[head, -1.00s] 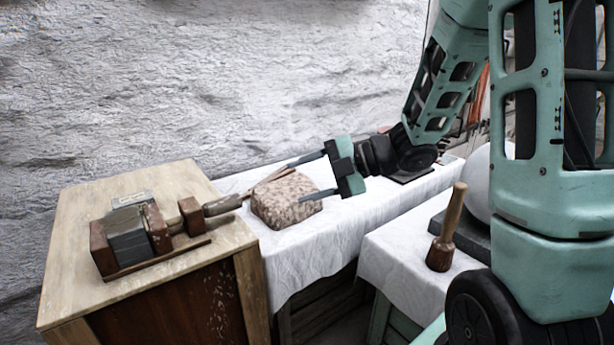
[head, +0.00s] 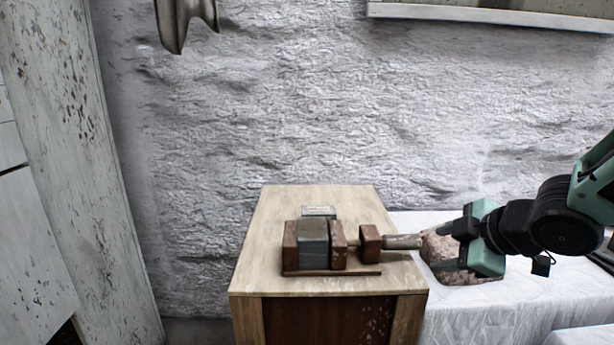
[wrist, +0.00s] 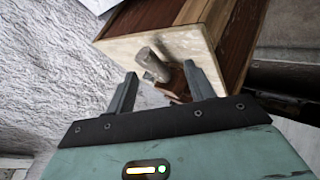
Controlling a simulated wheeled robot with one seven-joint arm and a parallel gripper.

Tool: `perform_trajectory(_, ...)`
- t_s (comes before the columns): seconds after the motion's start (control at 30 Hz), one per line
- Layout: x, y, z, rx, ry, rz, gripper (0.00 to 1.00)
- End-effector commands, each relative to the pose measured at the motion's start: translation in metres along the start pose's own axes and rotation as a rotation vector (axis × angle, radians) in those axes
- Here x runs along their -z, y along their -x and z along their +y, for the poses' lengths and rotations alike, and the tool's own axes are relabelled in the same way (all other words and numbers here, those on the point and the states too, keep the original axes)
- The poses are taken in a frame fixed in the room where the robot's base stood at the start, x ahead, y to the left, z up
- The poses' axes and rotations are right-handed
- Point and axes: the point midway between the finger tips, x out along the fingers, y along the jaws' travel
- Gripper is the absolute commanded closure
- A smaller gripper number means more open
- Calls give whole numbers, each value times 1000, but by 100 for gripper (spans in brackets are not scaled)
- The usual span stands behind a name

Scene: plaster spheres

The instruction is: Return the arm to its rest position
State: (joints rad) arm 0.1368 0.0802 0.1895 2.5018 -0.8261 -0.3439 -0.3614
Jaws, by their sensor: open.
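My gripper (head: 446,249) is at the right in the head view, in front of a speckled stone block (head: 458,274) on the white-clothed table. Its two fingers are spread and point left, toward the wooden cabinet. The wrist view also shows the gripper (wrist: 166,86) open, with nothing between its fingers. Beyond the fingertips in that view are the cabinet top and the round handle (wrist: 152,62) of the wooden vise. Part of my arm runs out of the head view at the right.
A wooden vise (head: 341,246) holding a grey block (head: 314,243) sits on the wooden cabinet (head: 262,267). The white-clothed table (head: 500,313) adjoins it at the right. A rough white wall stands behind. A pale, worn panel (head: 75,140) stands at the left.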

Motion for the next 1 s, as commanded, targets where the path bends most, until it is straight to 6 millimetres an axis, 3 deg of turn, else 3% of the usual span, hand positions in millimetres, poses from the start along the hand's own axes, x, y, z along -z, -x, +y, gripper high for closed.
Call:
perform_trajectory(0.1, 25, 8, -50, 94, -186, -153, 46)
perform_trajectory(0.3, 48, 48, -145, 280, -443, -402, 46)
perform_trajectory(0.57, 65, 113, -238, 483, -608, -650, 46)
perform_trajectory(0.6, 69, 124, -241, 502, -624, -675, 46)
perform_trajectory(1.0, 114, 188, -178, 493, -625, -668, 46)
